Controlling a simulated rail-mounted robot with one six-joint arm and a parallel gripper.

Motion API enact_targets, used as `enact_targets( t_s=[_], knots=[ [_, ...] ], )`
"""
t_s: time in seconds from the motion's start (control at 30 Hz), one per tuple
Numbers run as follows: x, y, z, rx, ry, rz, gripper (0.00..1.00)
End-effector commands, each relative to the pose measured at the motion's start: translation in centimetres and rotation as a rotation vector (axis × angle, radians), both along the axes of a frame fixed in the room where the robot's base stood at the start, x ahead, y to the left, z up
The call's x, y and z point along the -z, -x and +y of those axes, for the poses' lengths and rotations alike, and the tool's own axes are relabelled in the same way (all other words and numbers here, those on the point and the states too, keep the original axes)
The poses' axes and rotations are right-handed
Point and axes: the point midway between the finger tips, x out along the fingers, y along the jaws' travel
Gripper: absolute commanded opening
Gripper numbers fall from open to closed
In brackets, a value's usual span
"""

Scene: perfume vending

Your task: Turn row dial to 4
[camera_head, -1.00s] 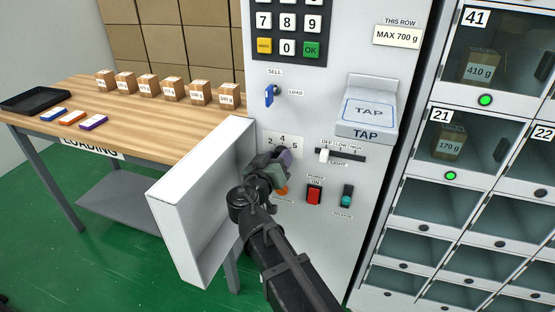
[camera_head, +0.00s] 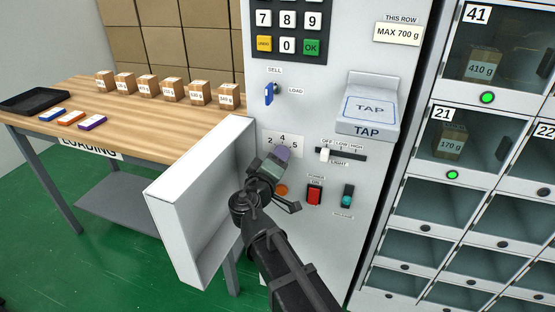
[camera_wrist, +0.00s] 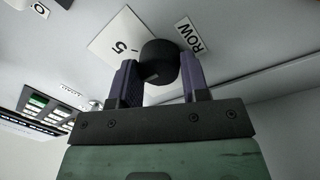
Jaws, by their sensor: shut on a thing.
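The row dial is a black round knob (camera_wrist: 158,60) in the wrist view, between the two purple fingers of my gripper (camera_wrist: 160,78). My gripper is shut on it. A white number plate (camera_wrist: 112,42) with a 5 lies behind the knob, and a "ROW" label (camera_wrist: 190,35) is beside it. In the head view my gripper (camera_head: 277,156) covers the dial. The plate (camera_head: 283,139) there shows 2, 4 and 5 above the fingers. Which number the dial points to is hidden.
An open white box-shaped door or tray (camera_head: 170,225) juts out left of my arm. A blue SELL/LOAD switch (camera_head: 269,94) is above, a light slider (camera_head: 325,154) and red power switch (camera_head: 314,195) to the right. The tap pad (camera_head: 368,109) protrudes.

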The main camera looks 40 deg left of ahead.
Motion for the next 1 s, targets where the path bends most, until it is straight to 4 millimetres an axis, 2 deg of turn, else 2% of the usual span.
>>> enact_targets(
  t_s=[0.47,0.5,0.67,0.9,1.0],
  knots=[
    [0.01,0.00,-0.03,0.000,0.018,-0.006,0.18],
    [0.01,0.00,-0.03,0.000,0.018,-0.006,0.44],
    [0.01,0.00,-0.02,0.000,0.018,-0.006,0.68],
    [0.01,0.04,-0.02,0.000,0.018,-0.006,0.68],
    [0.10,0.73,-0.20,-0.001,0.018,-0.006,0.68]
  ],
)
